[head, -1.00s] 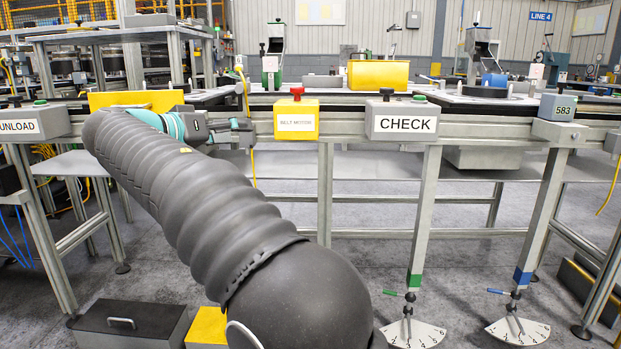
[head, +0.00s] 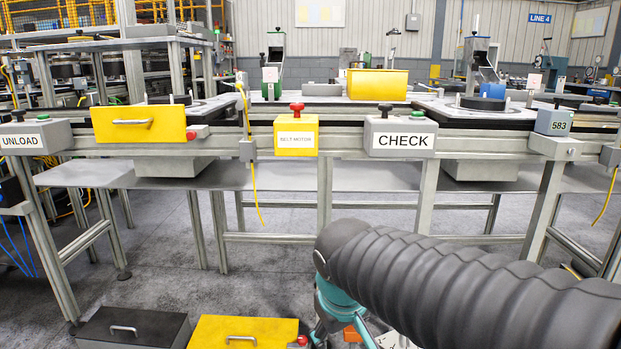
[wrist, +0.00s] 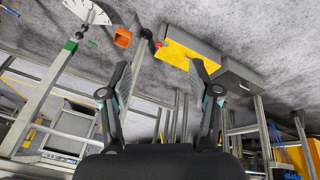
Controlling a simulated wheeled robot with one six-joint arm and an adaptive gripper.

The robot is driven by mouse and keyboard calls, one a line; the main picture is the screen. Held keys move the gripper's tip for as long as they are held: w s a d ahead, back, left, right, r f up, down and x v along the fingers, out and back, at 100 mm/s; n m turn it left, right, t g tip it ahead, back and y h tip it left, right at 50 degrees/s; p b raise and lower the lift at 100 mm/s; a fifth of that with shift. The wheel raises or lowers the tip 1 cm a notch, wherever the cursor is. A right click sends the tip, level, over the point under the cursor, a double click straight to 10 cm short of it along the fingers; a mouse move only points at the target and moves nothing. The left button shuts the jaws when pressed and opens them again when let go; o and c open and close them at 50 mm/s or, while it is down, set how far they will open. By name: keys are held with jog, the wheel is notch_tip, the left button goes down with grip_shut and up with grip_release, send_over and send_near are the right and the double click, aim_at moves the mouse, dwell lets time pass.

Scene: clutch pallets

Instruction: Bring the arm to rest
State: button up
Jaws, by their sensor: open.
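My arm crosses the lower right of the head view, its ribbed grey sleeve bent downward at the wrist. My gripper is mostly hidden behind the wrist there. In the wrist view my gripper (wrist: 158,85) is open, its two dark fingers spread wide with nothing between them. Beyond the fingers is grey floor and the table's metal legs. The fingertips look apart from everything around them.
The conveyor table carries the UNLOAD box (head: 25,139), the yellow belt box (head: 296,137) and the CHECK box (head: 400,140). A yellow case (head: 243,332) and a dark case (head: 132,330) lie on the floor. An orange block (wrist: 122,37) shows in the wrist view.

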jog(key=s+d+r+m+t+p, duration=0.1)
jog(key=s+d+m, duration=0.4)
jog(key=s+d, duration=0.6)
jog(key=shift+r+t+p, duration=0.3)
jog(key=shift+r+p, duration=0.6)
jog(key=shift+p, duration=0.2)
